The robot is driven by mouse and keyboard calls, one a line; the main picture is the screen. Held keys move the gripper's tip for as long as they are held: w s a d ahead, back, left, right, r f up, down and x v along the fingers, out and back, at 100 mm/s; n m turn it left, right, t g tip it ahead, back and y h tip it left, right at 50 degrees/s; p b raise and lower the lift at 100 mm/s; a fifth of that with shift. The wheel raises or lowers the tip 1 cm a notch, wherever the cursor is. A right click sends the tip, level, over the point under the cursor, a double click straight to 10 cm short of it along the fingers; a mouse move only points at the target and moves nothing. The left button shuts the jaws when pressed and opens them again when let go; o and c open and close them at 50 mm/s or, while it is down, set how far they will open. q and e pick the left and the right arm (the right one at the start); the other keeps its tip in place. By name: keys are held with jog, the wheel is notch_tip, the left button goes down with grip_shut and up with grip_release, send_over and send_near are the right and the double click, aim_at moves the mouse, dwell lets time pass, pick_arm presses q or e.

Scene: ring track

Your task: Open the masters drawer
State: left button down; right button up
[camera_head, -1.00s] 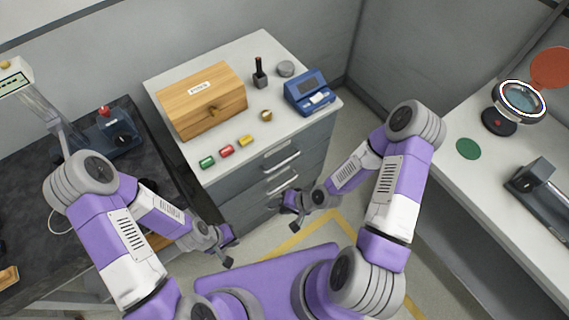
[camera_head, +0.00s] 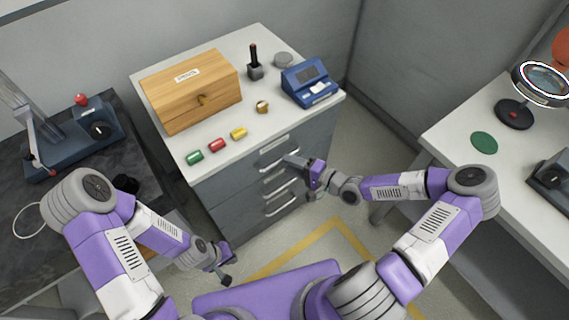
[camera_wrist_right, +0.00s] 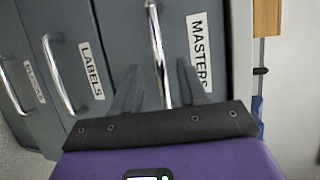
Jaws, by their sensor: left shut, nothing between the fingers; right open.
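The masters drawer (camera_wrist_right: 226,45) is the top drawer of the grey cabinet, marked by a MASTERS label (camera_wrist_right: 200,50) in the right wrist view. Its front looks flush with the cabinet. Its bar handle (camera_wrist_right: 153,28) runs between the two fingers of my open right gripper (camera_wrist_right: 158,66). In the head view the right gripper (camera_head: 291,159) is at the right end of the top handle (camera_head: 274,158). I cannot tell whether the fingers touch the bar. My left gripper (camera_head: 226,281) is shut and empty, low in front of the cabinet, away from the drawer.
Below are the LABELS drawer (camera_wrist_right: 85,35) and another drawer with its own handle (camera_wrist_right: 12,88). On the cabinet top stand a wooden box (camera_head: 190,92), a blue device (camera_head: 310,83), a stamp (camera_head: 255,68) and small coloured pieces. A white table (camera_head: 520,190) stands at right.

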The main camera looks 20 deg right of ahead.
jog(key=shift+x, duration=1.55)
jog(key=shift+c, duration=0.3)
grip_shut()
